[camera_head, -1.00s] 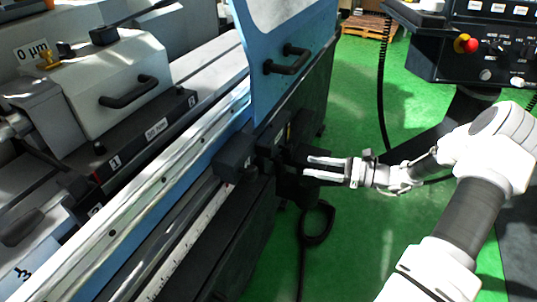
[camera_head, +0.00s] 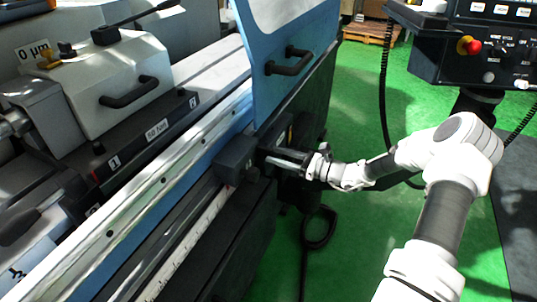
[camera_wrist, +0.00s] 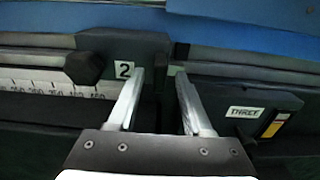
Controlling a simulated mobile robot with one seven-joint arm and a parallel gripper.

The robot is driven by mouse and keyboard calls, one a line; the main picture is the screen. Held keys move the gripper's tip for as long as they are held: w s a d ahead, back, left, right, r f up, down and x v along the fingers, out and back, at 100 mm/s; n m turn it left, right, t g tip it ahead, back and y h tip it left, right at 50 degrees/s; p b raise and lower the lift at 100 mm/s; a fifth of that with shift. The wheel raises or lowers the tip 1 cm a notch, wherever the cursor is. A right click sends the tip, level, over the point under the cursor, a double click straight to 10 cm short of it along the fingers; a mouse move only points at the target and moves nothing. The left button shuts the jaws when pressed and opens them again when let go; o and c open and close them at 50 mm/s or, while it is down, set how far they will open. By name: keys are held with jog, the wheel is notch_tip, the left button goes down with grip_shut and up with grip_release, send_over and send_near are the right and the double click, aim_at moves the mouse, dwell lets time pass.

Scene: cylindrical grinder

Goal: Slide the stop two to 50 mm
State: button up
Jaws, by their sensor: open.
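Stop two is a dark grey block (camera_head: 235,158) on the rail along the machine's front in the head view. In the wrist view, stop two (camera_wrist: 142,50) carries a white "2" label, with a dark knob (camera_wrist: 84,67) at its left. My gripper (camera_head: 276,158) is open beside the block's right end. In the wrist view, the fingers of my gripper (camera_wrist: 161,76) are apart, with the left tip by the block's lower right part. Contact cannot be told. The white scale (camera_wrist: 50,84) runs left from under the stop; its numbers are blurred.
A dark block with a small white label (camera_wrist: 243,112) lies right of the fingers. The blue door (camera_head: 285,50) with a black handle (camera_head: 288,61) rises above my gripper. A control panel (camera_head: 485,45) stands at right. Green floor (camera_head: 350,235) is open in front.

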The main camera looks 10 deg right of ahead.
aim_at(273, 154)
jog(key=shift+x, duration=1.75)
grip_shut()
